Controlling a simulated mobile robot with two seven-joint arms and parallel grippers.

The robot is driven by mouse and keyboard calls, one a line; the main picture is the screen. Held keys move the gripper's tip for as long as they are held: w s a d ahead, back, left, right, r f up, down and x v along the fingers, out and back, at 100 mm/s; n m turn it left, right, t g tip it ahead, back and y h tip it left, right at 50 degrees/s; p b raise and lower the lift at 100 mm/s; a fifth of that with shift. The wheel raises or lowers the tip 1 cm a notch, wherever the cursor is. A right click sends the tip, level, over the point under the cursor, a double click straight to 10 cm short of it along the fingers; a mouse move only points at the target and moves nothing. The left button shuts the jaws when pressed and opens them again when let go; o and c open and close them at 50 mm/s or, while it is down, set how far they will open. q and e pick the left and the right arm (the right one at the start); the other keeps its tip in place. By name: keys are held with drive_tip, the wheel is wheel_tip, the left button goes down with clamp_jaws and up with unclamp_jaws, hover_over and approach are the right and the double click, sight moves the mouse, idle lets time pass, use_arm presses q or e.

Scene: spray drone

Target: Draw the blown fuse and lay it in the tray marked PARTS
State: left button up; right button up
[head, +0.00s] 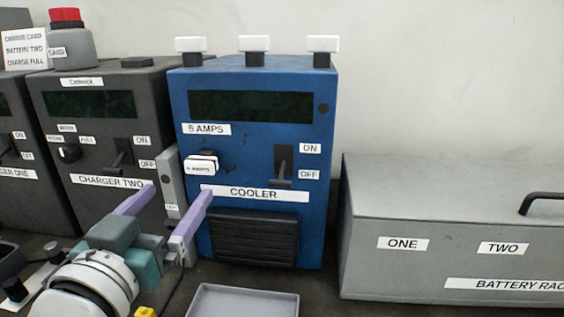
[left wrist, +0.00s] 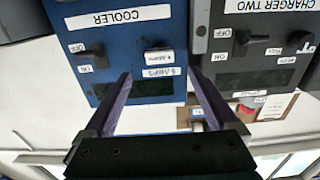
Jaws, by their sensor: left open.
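A fuse (head: 201,164) with a white label sits in the front of the blue cooler (head: 322,200), below the "5 AMPS" plate. The fuse also shows in the left wrist view (left wrist: 158,57), upside down, between my fingers. My left gripper (head: 180,190) is open and empty, its purple fingers pointing at the panel, a little below the fuse in the head view. I cannot tell the gap to it. The cooler's switch lever (head: 281,172) hangs down beside OFF. A shallow grey tray (head: 240,289) shows at the bottom edge; no PARTS mark is visible. My right gripper is not in view.
Three white-topped pieces (head: 254,45) stand on the cooler. Dark charger two (head: 90,83) stands to its left, with a grey upright block (head: 171,178) between. A grey battery rack (head: 430,200) stands at right. The bench shows clear between cooler and tray.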

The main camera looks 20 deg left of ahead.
sight(198, 169)
use_arm(q)
drive_tip(key=b+x, duration=0.3)
drive_tip(key=x, duration=0.4)
drive_tip(key=shift+w, duration=0.25)
drive_tip(key=shift+w+a, duration=0.15)
drive_tip(key=shift+w, duration=0.3)
idle(0.8)
clamp_jaws()
idle(0.7)
drive_tip(key=shift+s, duration=0.1)
drive_tip(key=shift+p+v, duration=0.95)
drive_tip(key=shift+v, duration=0.4)
drive_tip(key=shift+p+v, duration=0.75)
drive_tip(key=shift+v, duration=0.85)
